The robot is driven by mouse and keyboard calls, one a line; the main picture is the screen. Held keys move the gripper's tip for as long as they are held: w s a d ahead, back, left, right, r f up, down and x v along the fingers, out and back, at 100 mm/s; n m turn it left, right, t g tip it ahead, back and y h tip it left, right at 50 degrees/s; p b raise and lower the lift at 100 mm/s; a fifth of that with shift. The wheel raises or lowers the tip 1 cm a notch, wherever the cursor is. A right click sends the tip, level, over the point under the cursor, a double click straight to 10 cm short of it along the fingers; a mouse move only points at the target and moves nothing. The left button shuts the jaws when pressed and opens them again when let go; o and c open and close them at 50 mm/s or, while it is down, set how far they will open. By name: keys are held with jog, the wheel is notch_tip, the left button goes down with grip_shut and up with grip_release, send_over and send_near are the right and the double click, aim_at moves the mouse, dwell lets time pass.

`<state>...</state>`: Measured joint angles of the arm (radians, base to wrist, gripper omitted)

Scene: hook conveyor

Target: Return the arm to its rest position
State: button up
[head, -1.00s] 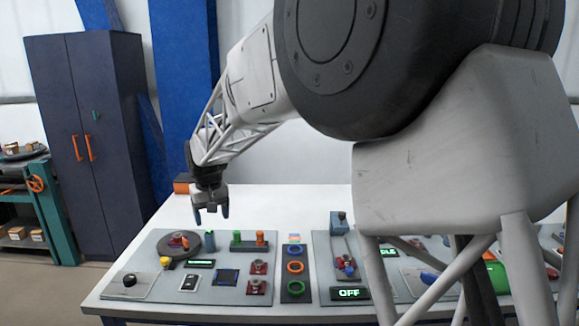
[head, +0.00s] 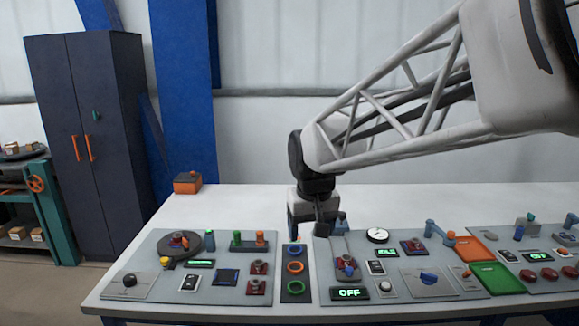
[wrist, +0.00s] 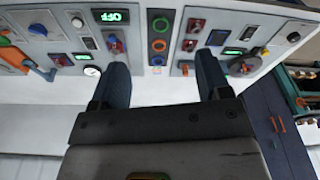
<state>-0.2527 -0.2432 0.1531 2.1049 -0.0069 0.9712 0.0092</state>
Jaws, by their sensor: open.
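My gripper (head: 312,228) is at the middle of the head view, above the back part of the white table (head: 250,205), pointing down. In the wrist view my gripper (wrist: 160,75) shows two dark fingers spread apart with nothing between them. Beyond the fingers lies the strip with the coloured rings (wrist: 158,45). My arm reaches in from the upper right of the head view.
A left panel (head: 220,290) holds a turntable, knobs and switches. A middle panel (head: 405,285) carries a gauge (head: 377,235) and a display reading OFF (head: 350,293). An orange box (head: 187,182) stands at the back left.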

jog(key=s+d+f+m, duration=0.1)
jog(key=s+d, duration=0.3)
jog(key=s, duration=0.4)
jog(key=s+d+f+m, duration=0.1)
jog(key=s+d+f, duration=0.1)
jog(key=s+d, duration=0.3)
jog(key=s+d+f+m, duration=0.1)
jog(key=s+d, duration=0.4)
jog(key=s, duration=0.5)
jog(key=shift+s+f+t+h, duration=0.3)
jog(key=shift+s+f+t, duration=0.1)
jog(key=shift+f, duration=0.35)
